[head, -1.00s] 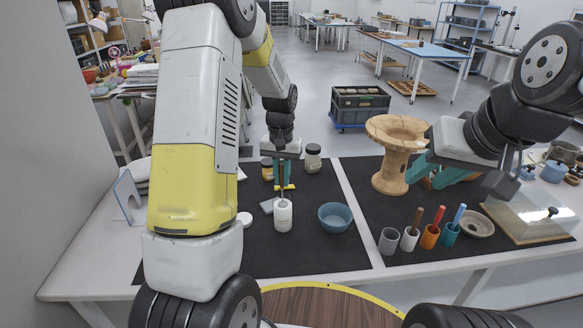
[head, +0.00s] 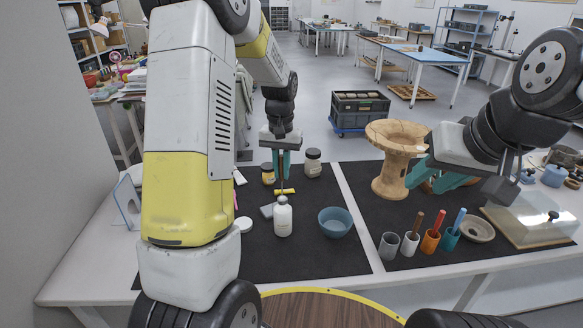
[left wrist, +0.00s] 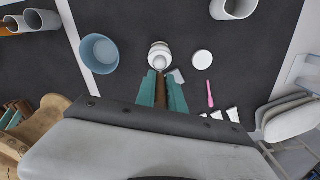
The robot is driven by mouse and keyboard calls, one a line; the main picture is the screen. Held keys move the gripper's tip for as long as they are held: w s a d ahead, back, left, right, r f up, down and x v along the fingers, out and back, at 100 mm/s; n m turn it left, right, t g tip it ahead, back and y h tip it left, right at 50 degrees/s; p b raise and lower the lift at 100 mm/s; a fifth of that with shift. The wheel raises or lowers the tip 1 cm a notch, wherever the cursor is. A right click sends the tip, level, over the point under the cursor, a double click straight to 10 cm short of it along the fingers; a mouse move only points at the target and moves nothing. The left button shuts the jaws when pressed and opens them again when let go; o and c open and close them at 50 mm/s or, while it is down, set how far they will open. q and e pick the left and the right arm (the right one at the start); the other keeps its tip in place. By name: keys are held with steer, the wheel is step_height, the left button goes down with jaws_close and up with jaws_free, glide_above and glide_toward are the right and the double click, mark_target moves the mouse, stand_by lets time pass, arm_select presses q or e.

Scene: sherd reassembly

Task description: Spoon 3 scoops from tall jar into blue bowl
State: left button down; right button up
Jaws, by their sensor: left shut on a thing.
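The white tall jar (head: 283,220) stands lidless on the dark mat, left of the blue bowl (head: 335,222). In the left wrist view the jar (left wrist: 160,48) and the empty-looking bowl (left wrist: 100,53) are side by side. My left gripper (head: 282,172) is above the jar, its teal fingers shut on the brown handle of a spoon (left wrist: 161,92). The spoon points down, its pale head at the jar's mouth; whether it is fully clear of the rim I cannot tell. My right gripper (head: 436,178) has its fingers apart, beside the wooden stand.
A white round lid (left wrist: 202,60) lies beside the jar. Two small jars (head: 313,162) and a yellow tube stand or lie behind. Several cups (head: 430,240) with tools are on the right mat, near the wooden spool-shaped stand (head: 392,160). The mat in front of the bowl is clear.

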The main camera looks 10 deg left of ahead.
mark_target(281, 156)
arm_select(q)
steer(key=shift+r, duration=3.85)
steer(key=shift+s, duration=0.1)
